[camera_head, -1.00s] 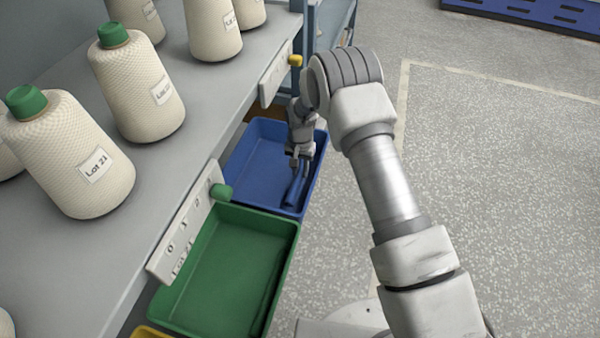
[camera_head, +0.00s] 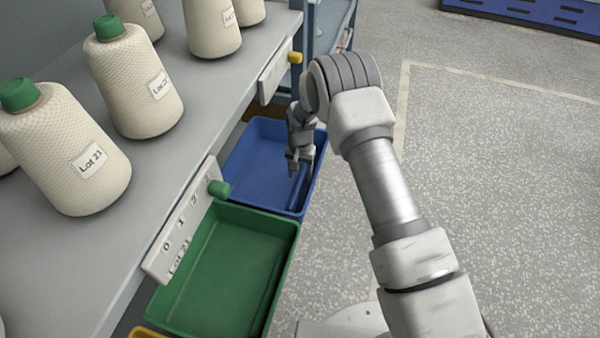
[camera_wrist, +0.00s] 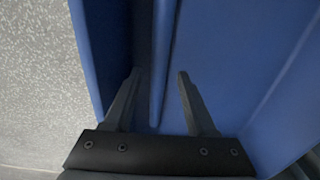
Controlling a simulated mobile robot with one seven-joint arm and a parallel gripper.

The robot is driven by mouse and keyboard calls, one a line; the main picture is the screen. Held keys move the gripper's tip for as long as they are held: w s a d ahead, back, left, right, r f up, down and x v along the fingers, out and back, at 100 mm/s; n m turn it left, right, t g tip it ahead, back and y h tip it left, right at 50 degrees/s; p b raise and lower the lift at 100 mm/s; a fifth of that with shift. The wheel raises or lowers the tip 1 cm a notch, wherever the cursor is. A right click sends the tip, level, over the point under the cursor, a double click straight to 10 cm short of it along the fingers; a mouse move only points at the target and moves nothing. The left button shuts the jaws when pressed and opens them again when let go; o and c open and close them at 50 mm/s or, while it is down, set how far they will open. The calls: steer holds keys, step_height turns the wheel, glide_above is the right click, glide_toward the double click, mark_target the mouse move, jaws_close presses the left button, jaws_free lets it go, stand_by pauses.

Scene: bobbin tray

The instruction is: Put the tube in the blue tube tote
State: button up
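The blue tube tote (camera_head: 243,150) stands beside the table, beyond a green tote. My gripper (camera_head: 298,168) is down inside its right side. A narrow blue piece, which looks like the tube (camera_head: 300,187), lies along the tote's right wall just below my gripper. In the wrist view, my gripper (camera_wrist: 159,74) has its two fingers spread, with the long blue tube (camera_wrist: 162,70) between and beyond them. I see a gap on both sides of it. The tote (camera_wrist: 240,60) fills the right of that view; the tube blends with it in colour.
Several cream yarn cones (camera_head: 135,85) with green tops stand on the grey table (camera_head: 130,215). A numbered label strip (camera_head: 180,225) hangs on the table edge.

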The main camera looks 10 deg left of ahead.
mark_target(300, 179)
steer(key=shift+r, duration=0.1)
step_height(300, 179, up, 9)
steer(key=p, duration=0.3)
steer(key=shift+f, duration=0.2)
steer(key=shift+s, duration=0.1)
stand_by(0.5)
